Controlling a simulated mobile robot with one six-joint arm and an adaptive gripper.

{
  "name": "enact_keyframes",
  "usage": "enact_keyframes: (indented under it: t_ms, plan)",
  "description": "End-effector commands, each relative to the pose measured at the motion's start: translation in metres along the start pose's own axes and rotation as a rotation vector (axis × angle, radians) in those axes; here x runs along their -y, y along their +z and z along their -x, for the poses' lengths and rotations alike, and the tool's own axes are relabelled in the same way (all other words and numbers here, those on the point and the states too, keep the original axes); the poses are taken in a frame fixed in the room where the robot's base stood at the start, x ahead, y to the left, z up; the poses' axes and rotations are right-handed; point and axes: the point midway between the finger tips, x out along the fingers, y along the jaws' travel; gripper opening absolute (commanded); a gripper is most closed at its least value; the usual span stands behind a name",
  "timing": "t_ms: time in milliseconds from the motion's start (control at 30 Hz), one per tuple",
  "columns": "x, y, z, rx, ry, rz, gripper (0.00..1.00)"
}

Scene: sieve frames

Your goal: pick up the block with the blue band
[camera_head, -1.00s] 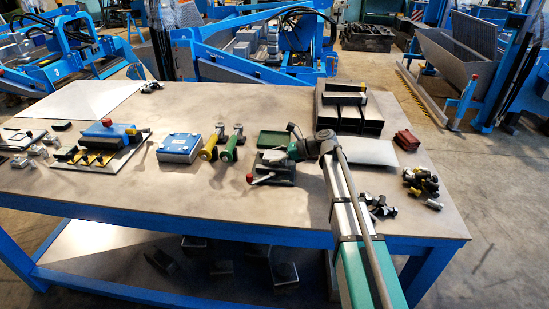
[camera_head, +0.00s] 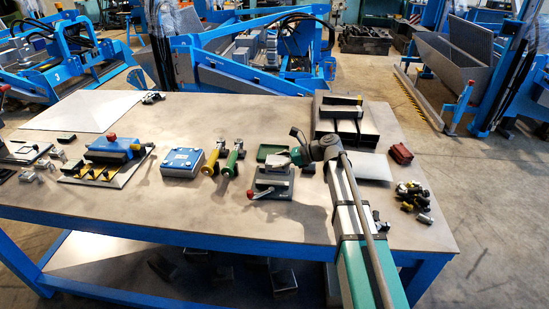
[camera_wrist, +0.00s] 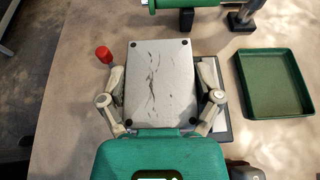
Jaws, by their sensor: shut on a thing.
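My gripper (camera_wrist: 162,80) is shut on a flat grey block (camera_wrist: 160,68) with a scratched top and dark round spots at its corners. One finger presses each side of it in the wrist view. No blue band shows on its visible face; its sides are hidden. In the head view my gripper (camera_head: 297,156) is above the workbench, behind and right of a clamp-like fixture (camera_head: 272,184) with a red-tipped lever (camera_head: 252,194). The red knob (camera_wrist: 103,53) also shows left of the held block in the wrist view. The held block is hard to make out in the head view.
A green tray (camera_wrist: 272,85) lies right of the held block. Yellow and green handled tools (camera_head: 222,165), a blue box (camera_head: 183,162) and a blue-topped fixture (camera_head: 110,150) stand to the left. Dark bins (camera_head: 345,125), a red block (camera_head: 400,153) and several small parts stand right.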

Motion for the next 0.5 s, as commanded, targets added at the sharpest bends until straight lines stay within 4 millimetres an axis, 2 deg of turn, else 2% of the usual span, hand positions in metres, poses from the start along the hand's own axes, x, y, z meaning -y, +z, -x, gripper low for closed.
enact_keyframes:
  t_ms: [33, 133, 300, 500]
  plan:
    - [-0.007, 0.011, 0.007, 0.002, -0.001, 0.000, 0.21]
    - [-0.015, 0.019, 0.016, 0.002, -0.001, -0.001, 0.21]
    - [-0.049, 0.026, 0.036, 0.002, 0.000, -0.001, 0.21]
    - [-0.074, 0.031, 0.054, 0.002, -0.001, 0.000, 0.21]
